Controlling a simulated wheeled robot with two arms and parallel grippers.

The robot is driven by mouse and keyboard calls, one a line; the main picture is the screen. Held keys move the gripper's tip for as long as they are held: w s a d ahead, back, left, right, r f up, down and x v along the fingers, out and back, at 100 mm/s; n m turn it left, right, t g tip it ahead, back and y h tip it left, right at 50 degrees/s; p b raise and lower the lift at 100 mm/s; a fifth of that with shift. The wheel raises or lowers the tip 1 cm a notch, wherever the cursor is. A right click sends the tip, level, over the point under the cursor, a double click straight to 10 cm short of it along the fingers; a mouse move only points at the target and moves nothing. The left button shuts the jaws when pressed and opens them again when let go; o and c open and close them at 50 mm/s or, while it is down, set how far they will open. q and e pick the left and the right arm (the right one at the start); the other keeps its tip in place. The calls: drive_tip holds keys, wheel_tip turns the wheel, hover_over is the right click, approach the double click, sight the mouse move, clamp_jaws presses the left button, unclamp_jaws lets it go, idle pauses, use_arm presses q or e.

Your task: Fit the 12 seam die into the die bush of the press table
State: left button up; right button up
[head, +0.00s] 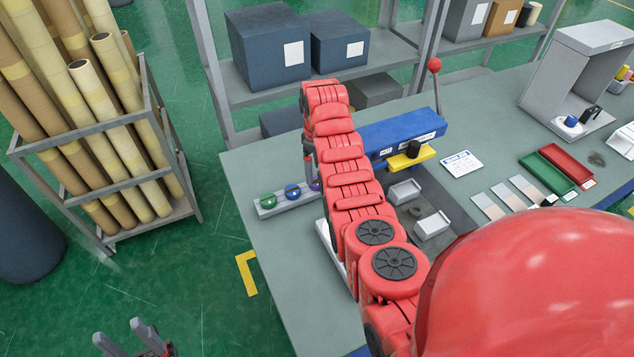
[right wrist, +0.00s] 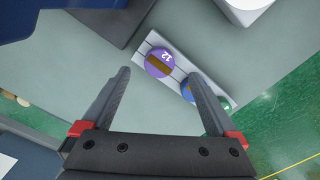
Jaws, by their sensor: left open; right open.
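The 12 seam die is the purple disc (right wrist: 160,62) marked 12 with a brown band, on a pale rack (right wrist: 151,38). In the right wrist view it lies between and beyond the fingertips of my right gripper (right wrist: 159,75), which is open and empty. In the head view my red right arm mostly hides the purple die (head: 315,185) and hides this gripper. The blue press (head: 400,130) with a yellow block (head: 411,158) stands on the press table (head: 270,170); I cannot make out the die bush for certain. My left gripper (head: 121,332) is open over the floor.
A blue die (head: 292,191) and a green die (head: 268,199) share the rack. A red-knobbed lever (head: 434,65) rises beside the press. Small grey trays (head: 432,224) lie right of my arm. A crate of wrapped rolls (head: 100,205) stands left; shelves (head: 240,90) stand behind.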

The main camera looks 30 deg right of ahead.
sight(317, 180)
drive_tip(key=shift+f+p, duration=0.65)
drive_tip(key=shift+f, duration=1.85)
clamp_jaws()
